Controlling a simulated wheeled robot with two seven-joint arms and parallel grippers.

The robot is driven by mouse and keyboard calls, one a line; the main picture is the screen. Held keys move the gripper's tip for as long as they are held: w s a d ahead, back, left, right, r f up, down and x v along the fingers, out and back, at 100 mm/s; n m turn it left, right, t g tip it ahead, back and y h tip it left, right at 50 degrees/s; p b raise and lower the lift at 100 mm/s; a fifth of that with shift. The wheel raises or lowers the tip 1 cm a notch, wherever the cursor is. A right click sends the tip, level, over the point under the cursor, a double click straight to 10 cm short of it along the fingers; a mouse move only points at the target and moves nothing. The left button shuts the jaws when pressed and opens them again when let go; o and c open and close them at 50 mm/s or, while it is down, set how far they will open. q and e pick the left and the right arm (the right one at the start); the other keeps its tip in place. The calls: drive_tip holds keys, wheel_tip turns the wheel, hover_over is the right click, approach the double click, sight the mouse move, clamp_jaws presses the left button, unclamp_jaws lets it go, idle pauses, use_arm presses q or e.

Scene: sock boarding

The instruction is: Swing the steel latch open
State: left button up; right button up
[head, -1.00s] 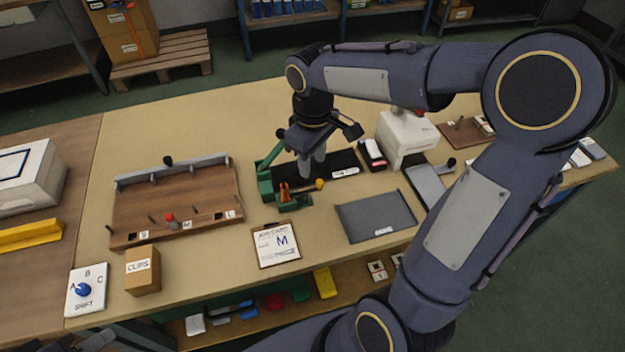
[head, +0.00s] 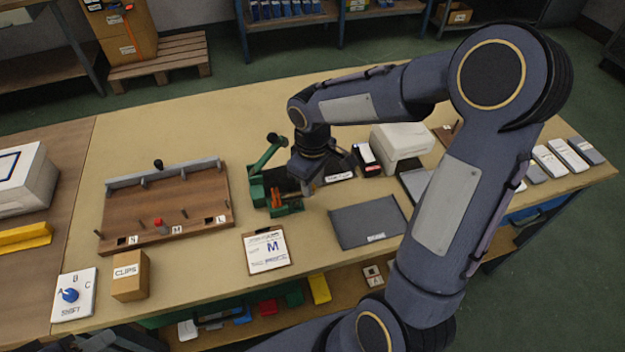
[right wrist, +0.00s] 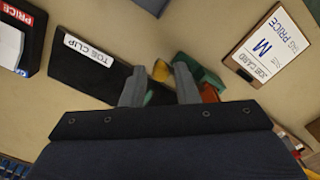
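A wooden board (head: 150,210) lies on the table's left side with a grey bar (head: 160,175) and black knob along its back. I cannot tell for sure which of these is the steel latch. My right gripper (head: 308,186) is low over the green clip fixture (head: 284,205), right of the board. In the right wrist view my fingers (right wrist: 160,85) are apart, with a yellow knob (right wrist: 161,70) between their tips; contact is unclear. Dark parts of my left gripper (head: 92,340) show at the bottom left.
The green fixture's raised lever (head: 267,152) stands between my right gripper and the board. A job card (head: 268,250) marked M, a dark grey mat (head: 370,221), a CLIPS box (head: 131,275) and a SHIFT dial (head: 70,295) lie around. Table behind the board is clear.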

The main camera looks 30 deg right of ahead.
clamp_jaws()
drive_tip(key=shift+s+m, duration=0.1)
drive_tip(key=shift+m, duration=0.2)
drive_tip(key=m, duration=0.1)
drive_tip(key=m+b, duration=0.1)
drive_tip(key=shift+s+a+m, duration=0.25)
drive_tip(key=shift+s+m, duration=0.05)
drive_tip(key=shift+s, duration=0.1)
drive_tip(key=m, duration=0.1)
drive_tip(key=m+b, duration=0.1)
drive_tip(key=shift+s+a+m, duration=0.3)
drive_tip(key=shift+s+m, duration=0.05)
drive_tip(key=shift+m, duration=0.05)
drive_tip(key=m, duration=0.1)
drive_tip(key=a+m, duration=0.1)
drive_tip(key=m, duration=0.1)
drive_tip(key=shift+s, duration=0.35)
drive_tip(key=shift+s+a+m+b, duration=0.1)
drive_tip(key=shift+a+m+b, duration=0.1)
drive_tip(key=shift+m, duration=0.55)
drive_tip(key=shift+s+a+m+b, duration=0.1)
drive_tip(key=shift+a+m+b, duration=0.1)
drive_tip(key=shift+m, duration=0.55)
